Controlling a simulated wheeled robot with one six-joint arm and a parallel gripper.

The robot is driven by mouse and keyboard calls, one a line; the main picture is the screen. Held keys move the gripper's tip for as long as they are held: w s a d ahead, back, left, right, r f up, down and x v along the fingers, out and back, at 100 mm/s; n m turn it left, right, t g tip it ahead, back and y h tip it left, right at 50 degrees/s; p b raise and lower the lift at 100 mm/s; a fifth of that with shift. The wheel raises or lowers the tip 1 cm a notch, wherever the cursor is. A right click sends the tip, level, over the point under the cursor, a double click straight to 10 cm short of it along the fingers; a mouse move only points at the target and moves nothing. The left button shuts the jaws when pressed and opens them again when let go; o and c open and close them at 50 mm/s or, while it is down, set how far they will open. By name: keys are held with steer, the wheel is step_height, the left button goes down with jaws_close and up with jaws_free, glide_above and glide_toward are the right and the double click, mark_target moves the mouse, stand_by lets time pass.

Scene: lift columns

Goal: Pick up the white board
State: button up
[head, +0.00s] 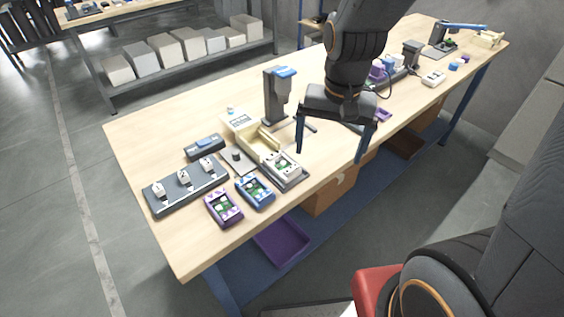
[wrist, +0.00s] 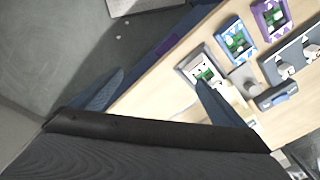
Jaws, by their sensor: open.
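The white board (head: 283,165), with green parts on it, lies in a grey fixture (head: 297,181) near the front edge of the wooden table. In the wrist view the white board (wrist: 199,67) is partly hidden behind one finger. My gripper (head: 330,156) is open and empty, with both blue fingers pointing down. It is above and to the right of the white board in the head view, apart from it. In the wrist view my gripper (wrist: 160,82) spans the table edge, with one finger over the floor side.
A blue board (head: 255,192) and a purple board (head: 223,207) lie left of the white one. A grey rack with white clips (head: 187,186), a cream tray (head: 247,133) and an upright press (head: 278,95) stand nearby. The table's front left corner is clear.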

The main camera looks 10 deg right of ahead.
mark_target(282, 167)
steer(key=w+a+m, duration=0.1)
steer(key=a+m, duration=0.1)
steer(key=a, duration=0.1)
steer(key=w+a+f+m+b, duration=0.1)
steer(key=w+a+m, duration=0.1)
steer(key=a+m, duration=0.1)
steer(key=w+a+f+m+g, duration=0.1)
steer(key=w+a+m, duration=0.1)
steer(key=a, duration=0.2)
steer(key=shift+w+a+m, duration=0.15)
steer(key=shift+m, duration=0.15)
steer(key=shift+w+f+p, duration=0.1)
steer(key=shift+f+p, duration=0.55)
steer(key=shift+f, duration=2.6)
steer(key=c, duration=1.2)
